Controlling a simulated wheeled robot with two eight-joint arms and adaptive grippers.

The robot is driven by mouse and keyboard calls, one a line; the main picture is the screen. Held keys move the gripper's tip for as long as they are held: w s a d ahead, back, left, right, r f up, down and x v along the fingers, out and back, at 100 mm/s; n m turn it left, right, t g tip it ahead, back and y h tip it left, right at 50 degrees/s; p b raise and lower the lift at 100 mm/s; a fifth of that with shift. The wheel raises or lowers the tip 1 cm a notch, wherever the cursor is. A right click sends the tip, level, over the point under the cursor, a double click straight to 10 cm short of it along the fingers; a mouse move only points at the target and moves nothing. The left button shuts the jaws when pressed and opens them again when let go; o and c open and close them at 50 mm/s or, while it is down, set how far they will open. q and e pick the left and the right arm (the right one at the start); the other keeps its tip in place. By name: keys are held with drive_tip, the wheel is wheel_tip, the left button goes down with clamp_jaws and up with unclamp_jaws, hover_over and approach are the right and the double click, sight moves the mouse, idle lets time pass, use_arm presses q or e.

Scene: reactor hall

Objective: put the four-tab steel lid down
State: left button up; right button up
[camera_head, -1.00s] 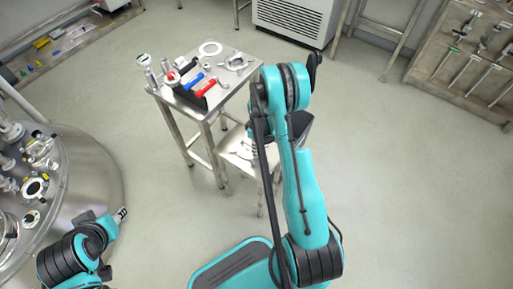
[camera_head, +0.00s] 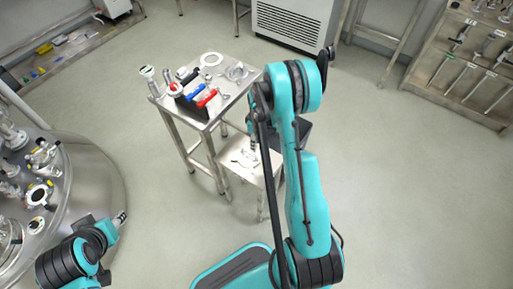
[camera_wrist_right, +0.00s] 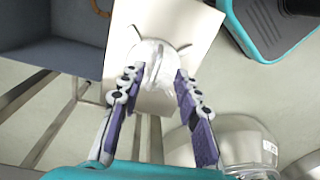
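The four-tab steel lid (camera_wrist_right: 153,62) is a round, shiny piece in the right wrist view, with thin dark tabs spreading over a pale steel top. That top belongs to the low steel stool (camera_wrist_right: 190,22), which also shows in the head view (camera_head: 233,172). My right gripper (camera_wrist_right: 160,74) points down over the stool. Its two purple-padded fingers stand apart, one on each side of the lid, and look open; contact is hard to judge. In the head view my right arm partly covers the stool. My left gripper (camera_head: 120,217) is at lower left beside the vessel; its fingers are too small to read.
A taller steel table (camera_head: 213,113) stands beside the stool, crowded with red- and blue-handled tools, fittings and rings. A large steel vessel (camera_head: 98,185) with fittings is at left. A grey bin (camera_wrist_right: 55,35) adjoins the stool. Floor at right is clear.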

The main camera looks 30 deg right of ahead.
drive_tip(key=s+a+r+m+t, duration=0.1)
drive_tip(key=a+r, duration=0.3)
drive_tip(key=r, duration=0.5)
drive_tip(key=s+a+r+m+t, duration=0.15)
drive_tip(key=a+r, duration=0.25)
drive_tip(key=r, duration=0.6)
drive_tip(key=s+a+r+m+t, duration=0.1)
drive_tip(key=s+a+r+t, duration=0.1)
drive_tip(key=s+a+r, duration=0.2)
drive_tip(key=s+a+r+m+t, duration=0.2)
drive_tip(key=s+a+r+t, duration=0.1)
drive_tip(key=s, duration=0.6)
drive_tip(key=shift+a+r+h, duration=0.3)
drive_tip(key=shift+a+r, duration=0.45)
drive_tip(key=shift+a, duration=0.45)
drive_tip(key=shift+o, duration=0.4)
